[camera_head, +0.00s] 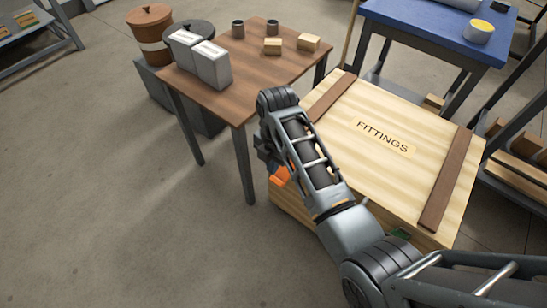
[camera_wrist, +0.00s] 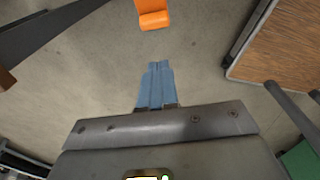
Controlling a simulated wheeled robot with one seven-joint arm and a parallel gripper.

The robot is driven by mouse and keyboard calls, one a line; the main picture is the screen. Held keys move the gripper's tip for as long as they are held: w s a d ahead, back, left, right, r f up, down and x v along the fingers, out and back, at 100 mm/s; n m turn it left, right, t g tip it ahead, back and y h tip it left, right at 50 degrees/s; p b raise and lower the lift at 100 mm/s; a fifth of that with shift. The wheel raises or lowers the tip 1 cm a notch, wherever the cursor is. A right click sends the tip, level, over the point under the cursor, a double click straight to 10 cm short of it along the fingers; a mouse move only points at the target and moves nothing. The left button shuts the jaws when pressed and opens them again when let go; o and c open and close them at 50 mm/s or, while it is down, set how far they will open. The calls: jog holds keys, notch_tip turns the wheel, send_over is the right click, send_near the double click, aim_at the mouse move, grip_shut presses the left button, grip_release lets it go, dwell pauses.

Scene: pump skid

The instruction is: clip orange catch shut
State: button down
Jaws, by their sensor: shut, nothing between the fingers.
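The orange catch (camera_head: 281,175) shows at the left side of the wooden crate marked FITTINGS (camera_head: 345,105), partly hidden behind my arm. In the wrist view the orange catch (camera_wrist: 154,15) is at the top edge, cut off by the frame. Whether it is latched cannot be told. My gripper (camera_wrist: 158,64) has its blue fingers together, empty, pointing toward the catch with a visible gap of floor between in the picture. In the head view my arm largely hides the gripper. The crate lid lies flat on top.
A blue-topped table (camera_head: 425,30) stands behind. A green part (camera_head: 400,234) shows at the crate's front, beside my arm. The floor at left is clear.

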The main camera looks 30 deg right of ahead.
jog(key=b, duration=0.2)
send_over(276, 183)
jog(key=f, duration=0.7)
jog(key=shift+a+f, duration=0.1)
jog(key=shift+a, duration=0.1)
jog(key=shift+w+d+f, duration=0.1)
jog(key=shift+d+f, duration=0.2)
jog(key=shift+f, duration=0.2)
